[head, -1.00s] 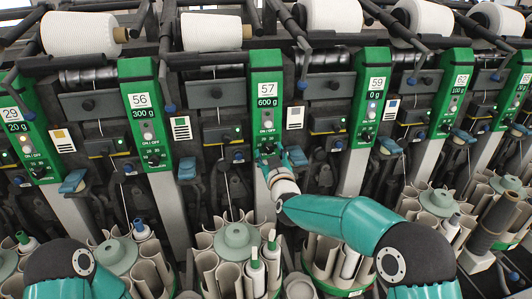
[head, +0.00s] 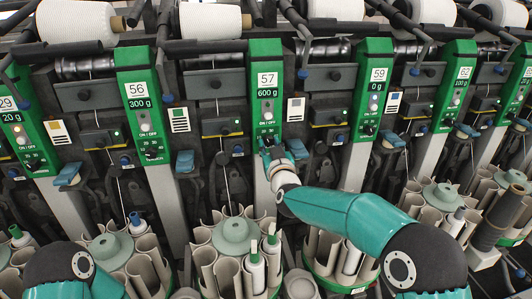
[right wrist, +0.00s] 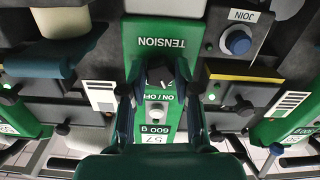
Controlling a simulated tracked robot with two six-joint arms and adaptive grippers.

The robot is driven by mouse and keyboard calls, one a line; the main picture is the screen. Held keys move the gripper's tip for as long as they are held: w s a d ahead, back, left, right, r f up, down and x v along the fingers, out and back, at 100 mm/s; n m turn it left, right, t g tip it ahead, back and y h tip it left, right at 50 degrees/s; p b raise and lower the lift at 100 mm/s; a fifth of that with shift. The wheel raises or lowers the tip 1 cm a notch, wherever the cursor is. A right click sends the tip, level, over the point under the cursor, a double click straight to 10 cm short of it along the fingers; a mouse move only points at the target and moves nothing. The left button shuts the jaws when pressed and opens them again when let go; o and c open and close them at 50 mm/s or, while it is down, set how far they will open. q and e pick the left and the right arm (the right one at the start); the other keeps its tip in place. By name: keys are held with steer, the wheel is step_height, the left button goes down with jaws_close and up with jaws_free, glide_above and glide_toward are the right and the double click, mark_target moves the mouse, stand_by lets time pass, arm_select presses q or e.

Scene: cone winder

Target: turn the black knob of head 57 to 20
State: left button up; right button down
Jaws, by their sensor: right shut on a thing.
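The green panel of head 57 (head: 267,92) reads 600 g in the head view. Its black knob (right wrist: 160,76) shows in the right wrist view, below the word TENSION, which appears upside down. My right gripper (right wrist: 157,82) has a finger on each side of this knob and is shut on it. In the head view the right gripper (head: 272,146) is at the lower part of panel 57 and covers most of the knob. The knob's pointer and scale numbers are too small and covered to read. My left arm shows only at the lower left; its gripper is out of view.
Panels of head 56 (head: 142,103) at 300 g and head 59 (head: 373,92) at 0 g stand on either side. A blue JOIN button (right wrist: 237,42) is close by in the wrist view. A bobbin magazine (head: 232,238) stands below head 57.

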steer(key=shift+a, duration=0.1)
steer(key=c, duration=0.8)
jaws_free()
steer(key=shift+c, duration=0.2)
steer(key=s+d, duration=0.2)
steer(key=s, duration=0.9)
steer(key=shift+s+d, duration=0.2)
steer(key=shift+s, duration=0.15)
steer(key=shift+f, duration=0.15)
